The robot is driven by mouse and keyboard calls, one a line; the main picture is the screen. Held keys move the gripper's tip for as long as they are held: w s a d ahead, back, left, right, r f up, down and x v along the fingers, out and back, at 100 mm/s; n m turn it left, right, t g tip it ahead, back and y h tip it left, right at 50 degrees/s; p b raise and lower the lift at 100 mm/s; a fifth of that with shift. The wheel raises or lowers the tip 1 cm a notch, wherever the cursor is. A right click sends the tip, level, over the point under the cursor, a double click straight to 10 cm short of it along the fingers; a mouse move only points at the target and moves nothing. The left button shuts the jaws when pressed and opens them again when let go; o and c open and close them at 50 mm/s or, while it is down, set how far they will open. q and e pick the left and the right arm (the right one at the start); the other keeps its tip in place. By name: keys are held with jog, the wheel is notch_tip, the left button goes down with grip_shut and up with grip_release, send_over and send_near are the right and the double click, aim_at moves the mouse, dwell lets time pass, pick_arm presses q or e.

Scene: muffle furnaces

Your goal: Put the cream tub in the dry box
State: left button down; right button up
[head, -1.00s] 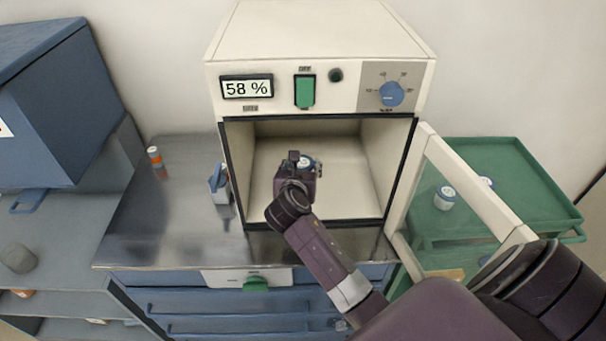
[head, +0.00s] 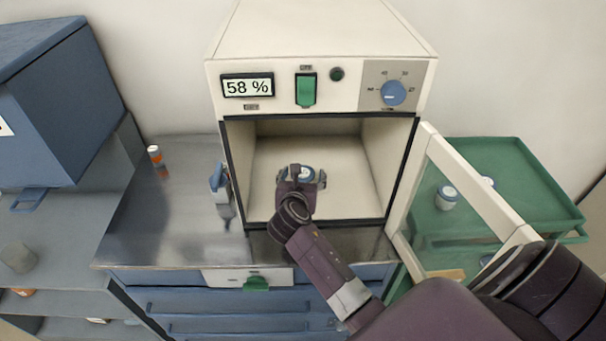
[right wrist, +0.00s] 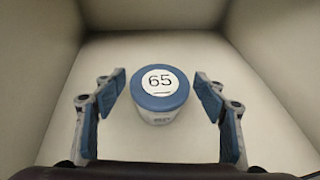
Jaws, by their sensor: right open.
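A small tub (right wrist: 160,115) with a blue lid and a white round label reading 65 stands upright on the floor of the dry box (head: 317,75), the cream cabinet with a 58 % display. It also shows in the head view (head: 306,173), partly hidden by my gripper. My right gripper (head: 302,178) is inside the box. In the right wrist view its two blue-padded fingers (right wrist: 160,90) are open, one on each side of the tub, with a gap on both sides. The box's glazed door (head: 470,195) stands open to the right. My left gripper is not in view.
A green cart (head: 540,195) behind the door holds other blue-lidded tubs (head: 447,196). An orange-and-white bottle (head: 155,155) stands on the steel bench (head: 165,225), left of the box.

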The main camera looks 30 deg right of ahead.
jog(key=shift+r, duration=0.2)
jog(key=v, duration=1.2)
jog(key=shift+f, duration=0.1)
